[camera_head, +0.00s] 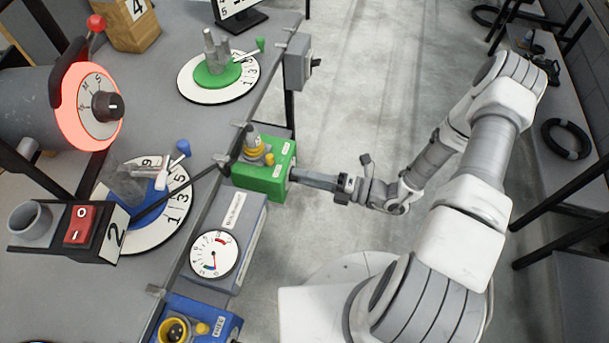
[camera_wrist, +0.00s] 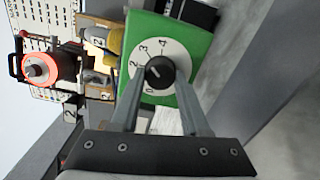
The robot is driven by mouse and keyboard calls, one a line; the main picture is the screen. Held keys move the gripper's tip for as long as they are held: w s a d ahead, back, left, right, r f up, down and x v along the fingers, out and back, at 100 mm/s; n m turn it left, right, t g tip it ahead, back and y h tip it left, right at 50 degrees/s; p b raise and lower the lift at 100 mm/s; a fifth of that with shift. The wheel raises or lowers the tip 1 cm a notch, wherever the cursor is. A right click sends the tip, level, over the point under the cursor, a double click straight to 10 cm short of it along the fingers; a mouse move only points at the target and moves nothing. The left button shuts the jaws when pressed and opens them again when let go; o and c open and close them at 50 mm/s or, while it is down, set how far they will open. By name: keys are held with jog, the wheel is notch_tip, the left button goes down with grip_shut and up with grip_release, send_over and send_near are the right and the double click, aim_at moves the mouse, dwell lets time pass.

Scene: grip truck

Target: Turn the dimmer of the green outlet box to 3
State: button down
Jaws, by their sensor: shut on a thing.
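The green outlet box (camera_head: 265,182) hangs at the bench's edge in the head view, with a yellow and grey plug on top. In the wrist view the green box (camera_wrist: 189,37) shows its white dial (camera_wrist: 180,52) with a black dimmer knob (camera_wrist: 160,72) in the middle. The figures 0, 2, 3 and 4 show around the knob. A pale mark on the knob seems to point lower left, but I cannot tell its exact figure. My gripper (camera_wrist: 161,83) is shut on the knob, one finger on each side. In the head view my gripper (camera_head: 294,175) meets the box's right side.
A grey box with a gauge (camera_head: 214,254) and a blue outlet box (camera_head: 195,318) line the bench edge below. A grey switch box (camera_head: 299,66) stands above. The floor (camera_head: 345,100) right of the bench is clear.

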jog(key=shift+c, duration=1.9)
grip_release()
jog(key=v, duration=1.7)
jog(key=shift+d, duration=0.25)
jog(key=shift+r, duration=0.1)
